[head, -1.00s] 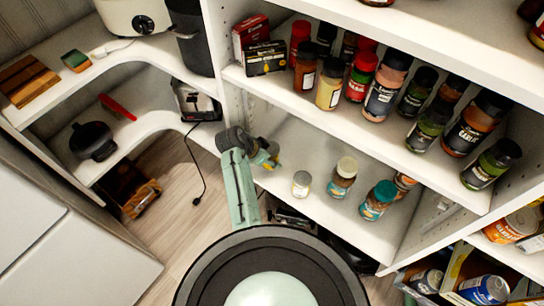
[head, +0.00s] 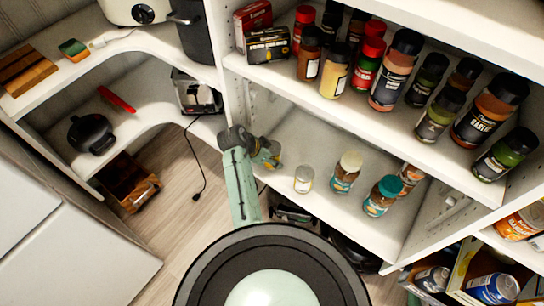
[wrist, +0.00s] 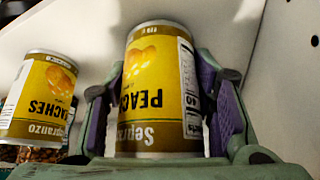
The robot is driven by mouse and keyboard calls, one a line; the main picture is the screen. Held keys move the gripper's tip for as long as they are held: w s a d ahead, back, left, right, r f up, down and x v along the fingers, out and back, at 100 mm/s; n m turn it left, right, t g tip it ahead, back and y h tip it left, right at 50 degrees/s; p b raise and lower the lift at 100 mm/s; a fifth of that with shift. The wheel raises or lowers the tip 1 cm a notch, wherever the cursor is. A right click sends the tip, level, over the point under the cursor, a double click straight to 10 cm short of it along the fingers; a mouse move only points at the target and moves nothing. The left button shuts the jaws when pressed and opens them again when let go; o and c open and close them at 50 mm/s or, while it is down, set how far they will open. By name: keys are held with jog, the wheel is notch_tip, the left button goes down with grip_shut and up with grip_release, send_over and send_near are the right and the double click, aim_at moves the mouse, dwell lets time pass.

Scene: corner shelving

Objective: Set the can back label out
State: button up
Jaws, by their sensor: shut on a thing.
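A can with a yellow peaches label (wrist: 152,95) stands between my gripper's fingers (wrist: 165,105) in the wrist view. My gripper is shut on it. The label's front with the peach picture mostly faces the wrist camera, and a white printed panel shows along its right side. The lettering looks upside down in this view. A second peaches can (wrist: 42,100) stands apart on the left. In the head view my gripper (head: 270,156) is over the lower shelf, left of a small can (head: 303,180). The held can is largely hidden there.
A white upright panel (wrist: 290,80) is close on the right in the wrist view.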

jog(key=shift+f, duration=0.25)
jog(key=o, duration=1.7)
jog(key=shift+f, duration=0.1)
jog(key=v, duration=0.7)
jog(key=shift+a+r, duration=0.1)
jog(key=shift+r, duration=0.2)
